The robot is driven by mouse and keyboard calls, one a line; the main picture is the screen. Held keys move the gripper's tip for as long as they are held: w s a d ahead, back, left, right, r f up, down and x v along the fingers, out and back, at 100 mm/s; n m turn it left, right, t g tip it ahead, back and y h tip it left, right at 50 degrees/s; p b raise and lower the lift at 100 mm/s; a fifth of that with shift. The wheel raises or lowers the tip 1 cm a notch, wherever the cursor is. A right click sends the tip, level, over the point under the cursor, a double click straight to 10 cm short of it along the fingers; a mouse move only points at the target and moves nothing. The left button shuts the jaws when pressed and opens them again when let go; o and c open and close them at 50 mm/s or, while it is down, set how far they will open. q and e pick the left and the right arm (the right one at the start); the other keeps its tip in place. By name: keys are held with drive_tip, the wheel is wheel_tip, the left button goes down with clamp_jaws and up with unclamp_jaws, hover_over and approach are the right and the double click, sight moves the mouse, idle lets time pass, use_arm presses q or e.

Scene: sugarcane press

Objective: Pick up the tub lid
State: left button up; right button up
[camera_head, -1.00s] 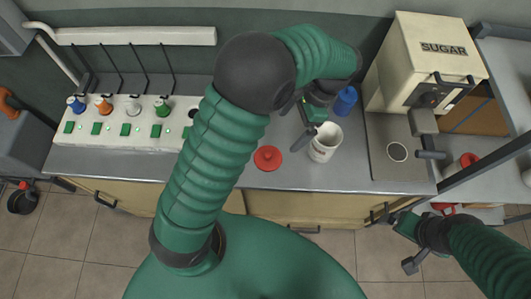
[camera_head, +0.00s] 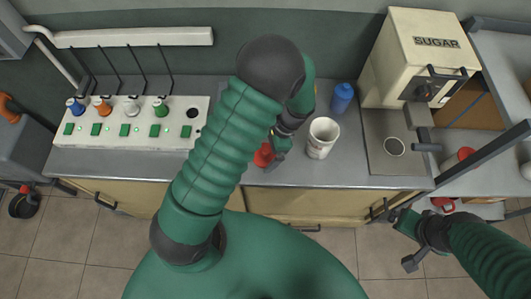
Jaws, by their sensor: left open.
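The red tub lid (camera_head: 262,155) lies on the grey counter to the left of the white tub (camera_head: 323,138), which stands upright with its top open. My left gripper (camera_head: 275,155) is at the lid's right side and partly covers it. The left gripper is open; whether its fingers touch the lid cannot be told. My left forearm hides the counter to the left of the lid. My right gripper (camera_head: 404,245) is open and empty, low in front of the counter at the right.
A blue cup-like object (camera_head: 342,97) stands behind the tub. The cream sugar machine (camera_head: 415,60) is at the back right. A white panel (camera_head: 125,122) with colored taps and green buttons is at the left. Counter in front of the tub is clear.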

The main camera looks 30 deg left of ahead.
use_arm(q)
drive_tip(key=shift+d, duration=0.2)
drive_tip(key=shift+c, duration=0.4)
drive_tip(key=shift+d+r, duration=0.1)
drive_tip(key=shift+d, duration=0.05)
drive_tip(key=c, duration=0.5)
drive_tip(key=shift+a, duration=0.35)
drive_tip(key=c, duration=0.8)
drive_tip(key=shift+o, duration=0.2)
use_arm(e)
drive_tip(key=shift+d, duration=0.1)
